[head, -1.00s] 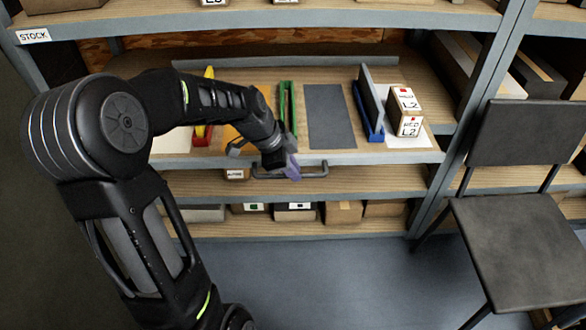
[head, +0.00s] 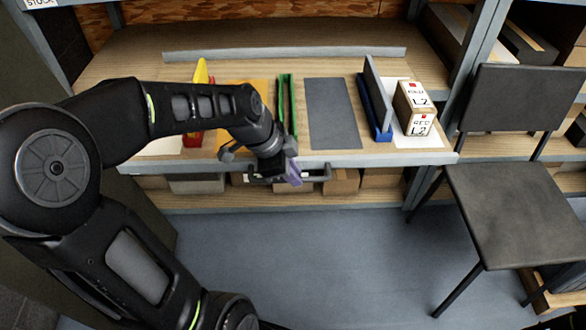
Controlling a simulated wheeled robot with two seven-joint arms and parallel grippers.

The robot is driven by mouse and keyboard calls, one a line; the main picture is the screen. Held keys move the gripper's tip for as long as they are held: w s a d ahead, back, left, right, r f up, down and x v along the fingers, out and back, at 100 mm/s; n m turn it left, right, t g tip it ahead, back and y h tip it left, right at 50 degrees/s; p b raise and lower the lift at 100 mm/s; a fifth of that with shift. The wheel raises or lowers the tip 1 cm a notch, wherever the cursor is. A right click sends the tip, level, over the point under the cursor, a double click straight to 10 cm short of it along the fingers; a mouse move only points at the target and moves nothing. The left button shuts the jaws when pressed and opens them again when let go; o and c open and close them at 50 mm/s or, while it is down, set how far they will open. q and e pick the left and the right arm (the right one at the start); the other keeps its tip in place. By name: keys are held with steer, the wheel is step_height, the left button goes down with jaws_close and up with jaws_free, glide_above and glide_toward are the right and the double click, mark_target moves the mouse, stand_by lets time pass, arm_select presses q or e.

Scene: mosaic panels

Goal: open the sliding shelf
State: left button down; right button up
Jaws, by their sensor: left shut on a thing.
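The sliding shelf (head: 300,160) is a wooden board with a grey front edge, pulled out past the fixed frame and covering most of the level below. A dark bar handle (head: 318,178) is mounted on its front edge. My left gripper (head: 290,172) is shut on the left part of the handle, with a purple part showing at its fingers. My left arm covers the left part of the shelf. My right gripper does not show.
On the shelf are a green tray (head: 287,105), a grey mat (head: 331,113), a blue tray (head: 374,107) and a white box (head: 414,108). A black chair (head: 517,205) stands at the right. The grey floor (head: 330,260) in front is clear.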

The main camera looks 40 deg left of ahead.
arm_select(q)
steer(key=shift+s+d, duration=0.1)
steer(key=shift+s, duration=0.05)
steer(key=c, duration=1.5)
jaws_free()
steer(key=shift+o, duration=0.2)
steer(key=shift+r, duration=0.1)
steer(key=p+v, duration=0.1)
steer(key=v, duration=0.6)
steer(key=shift+r, duration=0.25)
steer(key=shift+s, duration=0.15)
